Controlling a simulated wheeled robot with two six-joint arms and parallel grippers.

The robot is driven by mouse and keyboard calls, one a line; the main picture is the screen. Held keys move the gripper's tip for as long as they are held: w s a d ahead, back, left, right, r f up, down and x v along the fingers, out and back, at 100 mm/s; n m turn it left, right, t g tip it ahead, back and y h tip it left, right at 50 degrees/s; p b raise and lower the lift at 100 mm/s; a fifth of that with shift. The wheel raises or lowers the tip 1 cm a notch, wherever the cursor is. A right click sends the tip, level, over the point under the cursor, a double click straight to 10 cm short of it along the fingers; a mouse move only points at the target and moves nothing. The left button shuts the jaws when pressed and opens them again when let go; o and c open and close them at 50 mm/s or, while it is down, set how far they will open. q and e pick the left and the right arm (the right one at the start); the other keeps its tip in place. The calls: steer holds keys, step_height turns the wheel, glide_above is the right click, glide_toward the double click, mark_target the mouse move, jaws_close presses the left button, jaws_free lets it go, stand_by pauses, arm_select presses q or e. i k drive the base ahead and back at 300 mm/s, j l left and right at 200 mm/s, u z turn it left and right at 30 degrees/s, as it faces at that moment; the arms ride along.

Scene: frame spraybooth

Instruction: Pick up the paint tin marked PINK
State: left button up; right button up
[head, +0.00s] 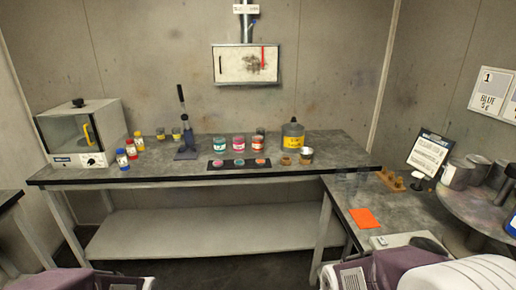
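Three small paint tins stand in a row at the back of the bench, right of the black lever tool. The left one has a teal label (219,145), the middle one a pink-red label (238,145) and the right one a label with red and teal (259,144). The lettering is too small to read, so I cannot confirm which is marked PINK; the middle one looks pinkest. Neither of my grippers shows in the head view. Only purple and white parts, likely of my arms, show at the bottom edge.
A dark strip (230,168) with several colour dots lies before the tins. A yellow-labelled can (292,136) and open cups (306,155) stand right. A lever tool (185,140), small bottles (131,148) and a glass-fronted box (82,132) stand left. The bench's front edge is mostly clear.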

mark_target(239, 141)
steer(key=i+j+z, duration=0.4)
steer(key=i+j, duration=0.5)
steer(key=i, duration=0.4)
steer(key=i+j+z, duration=0.35)
steer(key=i+j, duration=0.8)
steer(key=j, duration=0.1)
